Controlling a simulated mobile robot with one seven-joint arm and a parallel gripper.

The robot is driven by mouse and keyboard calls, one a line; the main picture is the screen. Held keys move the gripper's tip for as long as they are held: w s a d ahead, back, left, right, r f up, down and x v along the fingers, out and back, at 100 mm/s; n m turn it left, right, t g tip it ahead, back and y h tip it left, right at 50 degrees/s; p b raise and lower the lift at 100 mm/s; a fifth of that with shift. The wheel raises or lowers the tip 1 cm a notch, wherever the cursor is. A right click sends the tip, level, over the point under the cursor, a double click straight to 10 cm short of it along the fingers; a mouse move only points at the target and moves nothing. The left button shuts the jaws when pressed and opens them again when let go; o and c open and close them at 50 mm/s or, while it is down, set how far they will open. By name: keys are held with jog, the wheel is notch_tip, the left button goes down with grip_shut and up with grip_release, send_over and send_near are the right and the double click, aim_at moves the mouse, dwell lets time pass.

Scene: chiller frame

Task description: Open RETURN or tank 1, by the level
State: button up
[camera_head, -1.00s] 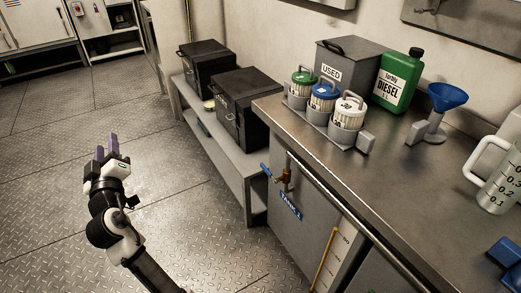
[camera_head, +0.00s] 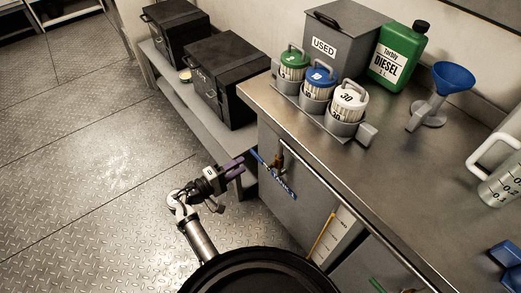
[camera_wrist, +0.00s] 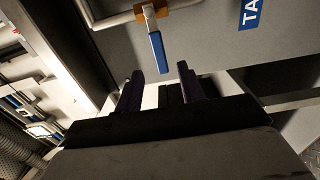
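Tank 1 is the grey front (camera_head: 291,205) with a blue label (camera_head: 281,188) under the steel counter. A small valve with a blue lever (camera_head: 258,158) and a brass body (camera_head: 279,162) sits at its upper left. In the wrist view the blue lever (camera_wrist: 157,52) hangs from an orange-brown fitting (camera_wrist: 152,12), ahead of my gripper. My gripper (camera_wrist: 159,84) has its two dark purple fingers apart with nothing between them; the lever's tip is just beyond them. In the head view my gripper (camera_head: 238,163) is just left of the lever. A level gauge strip (camera_head: 330,236) is on the tank's right.
The counter (camera_head: 391,175) carries a rack of three lidded canisters (camera_head: 318,88), a grey USED box (camera_head: 335,48), a green diesel can (camera_head: 397,55) and a blue funnel (camera_head: 453,78). Black cases (camera_head: 221,77) stand on a low bench (camera_head: 160,62) at left. The floor left is clear.

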aim_at(255, 156)
jog(key=p+x, duration=0.1)
jog(key=x, duration=0.8)
jog(key=shift+w+d, duration=0.25)
jog(key=shift+c, duration=0.3)
grip_shut()
